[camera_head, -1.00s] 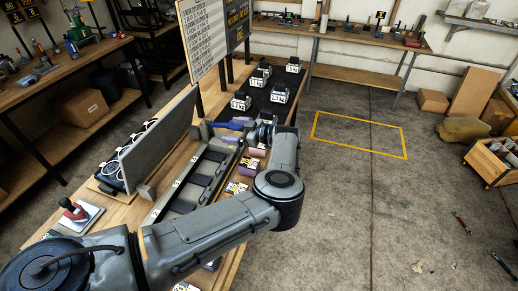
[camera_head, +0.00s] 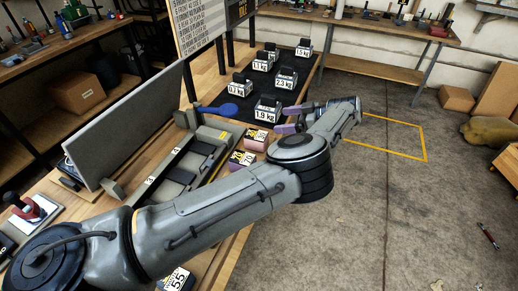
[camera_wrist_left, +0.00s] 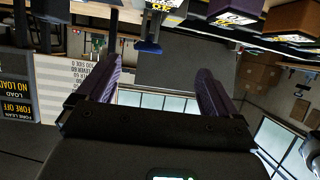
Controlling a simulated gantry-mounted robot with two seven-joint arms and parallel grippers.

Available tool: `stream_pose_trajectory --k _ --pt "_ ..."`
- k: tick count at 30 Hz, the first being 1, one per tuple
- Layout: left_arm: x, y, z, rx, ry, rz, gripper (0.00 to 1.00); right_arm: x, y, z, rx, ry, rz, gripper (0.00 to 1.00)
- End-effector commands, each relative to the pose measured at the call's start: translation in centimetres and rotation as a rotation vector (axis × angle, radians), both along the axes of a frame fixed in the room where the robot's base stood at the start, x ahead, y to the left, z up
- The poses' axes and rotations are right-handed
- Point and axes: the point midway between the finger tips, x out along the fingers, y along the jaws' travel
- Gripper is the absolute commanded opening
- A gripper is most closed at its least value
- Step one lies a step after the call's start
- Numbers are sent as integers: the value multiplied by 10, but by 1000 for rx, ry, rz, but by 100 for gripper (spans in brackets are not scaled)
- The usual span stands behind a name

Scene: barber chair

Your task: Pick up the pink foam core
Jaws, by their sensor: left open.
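A pinkish-mauve foam block (camera_head: 257,145) with a dark and yellow label sits on the bench edge, right of the grey tray fixture. It looks like the pink foam core, though its colour is hard to separate from the darker labelled block (camera_head: 240,160) in front of it. My left gripper (camera_head: 284,118) is open and empty, up and to the right of the block and apart from it. In the left wrist view its two purple-padded fingers (camera_wrist_left: 160,72) stand wide apart with nothing between them. A mauve block (camera_wrist_left: 237,6) shows at that view's top edge. My right gripper is not in view.
Several labelled weights, one marked 1.9 kg (camera_head: 267,110), stand on a black mat behind the blocks. A grey panel (camera_head: 130,125) rises left of the tray fixture (camera_head: 190,160). A blue tool (camera_head: 218,109) lies behind it. Open floor lies to the right.

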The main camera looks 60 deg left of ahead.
Motion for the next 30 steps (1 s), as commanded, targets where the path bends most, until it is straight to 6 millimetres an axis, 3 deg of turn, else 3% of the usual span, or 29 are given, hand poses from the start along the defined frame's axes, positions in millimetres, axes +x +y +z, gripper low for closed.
stream_pose_trajectory --k 1,9,30 --pt "0 0 -29 0 0 0 94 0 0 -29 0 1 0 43" --pt "0 1 -68 1 -1 0 94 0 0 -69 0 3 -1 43" --pt "-35 46 -96 1 0 1 94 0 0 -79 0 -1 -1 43"
